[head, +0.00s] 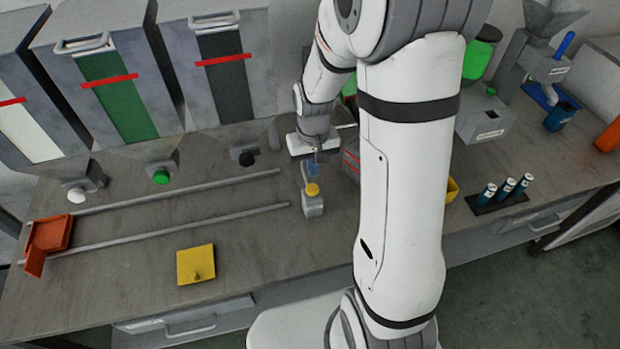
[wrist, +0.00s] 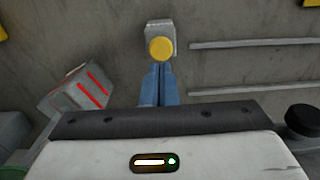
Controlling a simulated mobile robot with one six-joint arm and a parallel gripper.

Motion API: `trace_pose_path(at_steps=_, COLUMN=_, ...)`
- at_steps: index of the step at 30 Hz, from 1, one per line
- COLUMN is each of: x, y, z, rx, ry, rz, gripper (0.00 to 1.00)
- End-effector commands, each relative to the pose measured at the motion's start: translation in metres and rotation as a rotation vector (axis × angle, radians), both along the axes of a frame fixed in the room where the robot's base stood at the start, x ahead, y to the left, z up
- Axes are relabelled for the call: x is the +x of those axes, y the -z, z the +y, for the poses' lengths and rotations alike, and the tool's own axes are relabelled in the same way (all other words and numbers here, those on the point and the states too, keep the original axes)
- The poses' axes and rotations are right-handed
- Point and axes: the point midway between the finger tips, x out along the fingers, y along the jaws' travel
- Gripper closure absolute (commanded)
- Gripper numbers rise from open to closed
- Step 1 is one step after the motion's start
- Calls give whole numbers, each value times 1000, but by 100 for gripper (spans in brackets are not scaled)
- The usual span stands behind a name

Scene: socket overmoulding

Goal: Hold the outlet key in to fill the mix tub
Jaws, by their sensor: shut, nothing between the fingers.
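My gripper (head: 312,170) is shut and empty, its blue fingers pointing down. Its tips are at the yellow round key (head: 312,190) on a small grey block (head: 313,208) on the bench. In the wrist view, the shut fingers (wrist: 160,68) end right beside the yellow key (wrist: 160,49); whether they touch or press it I cannot tell. A grey box with red lines (head: 351,160), possibly the mix tub, stands right of the gripper, partly hidden behind my arm. It also shows in the wrist view (wrist: 75,88), where its contents cannot be seen.
Hoppers with white (head: 76,195), green (head: 161,177) and black (head: 247,159) knobs stand at the back left. Two rails (head: 170,231) run along the bench, with an orange tray (head: 50,236) at their left end. A yellow plate (head: 196,265) lies in front. Blue vials (head: 506,188) stand right.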

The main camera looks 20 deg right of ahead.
Motion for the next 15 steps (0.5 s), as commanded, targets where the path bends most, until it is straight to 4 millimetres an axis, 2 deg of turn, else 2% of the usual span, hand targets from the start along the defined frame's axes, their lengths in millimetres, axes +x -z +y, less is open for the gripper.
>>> trace_pose_path(at_steps=3, x=-1, y=21, z=0, rx=0, ry=0, rz=5, gripper=100)
trace_pose_path(at_steps=7, x=-1, y=39, z=0, rx=0, ry=-1, rz=4, gripper=100)
trace_pose_path(at_steps=15, x=0, y=56, z=1, rx=0, ry=-1, rz=0, gripper=100)
